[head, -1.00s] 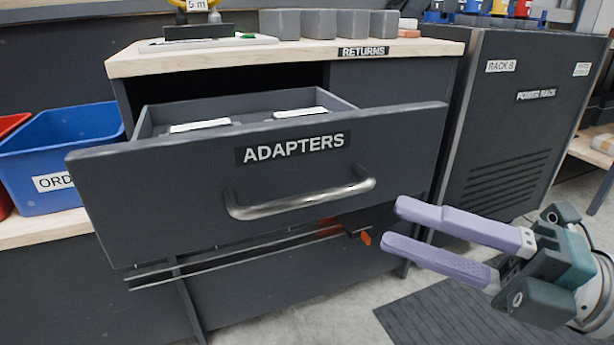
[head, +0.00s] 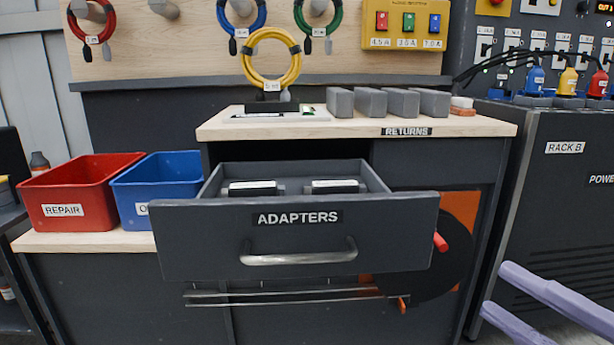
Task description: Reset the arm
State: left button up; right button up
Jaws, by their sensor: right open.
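My right gripper (head: 537,308) shows at the lower right edge of the head view. Its two lavender fingers are apart with nothing between them. The rest of that arm is out of the picture. It is to the right of the open drawer labelled ADAPTERS (head: 385,235) and clear of the drawer's metal handle (head: 298,258). My left gripper is not in view.
A red REPAIR bin (head: 75,183) and a blue bin (head: 165,185) stand left of the drawer. Grey blocks (head: 386,103) sit on the RETURNS top (head: 370,128). RACK B (head: 560,185) stands at the right. Coiled cables hang on the back wall, including a yellow one (head: 270,60).

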jog(key=s+d+r+m+g+h+p, duration=0.2)
jog(key=d+r+m+g+h+p, duration=0.15)
jog(key=r+m+h+p, duration=0.95)
jog(key=s+a+r+m+g+y+p, duration=0.35)
jog(key=s+r+m+g+p, duration=0.65)
jog(key=s+p, duration=0.65)
notch_tip(320, 180, up, 37)
jog(key=n+p, duration=0.1)
jog(key=p, duration=3.7)
jog(key=shift+w+a+r+t, duration=0.2)
jog(key=shift+w+a+t, duration=0.25)
jog(key=shift+f, duration=0.1)
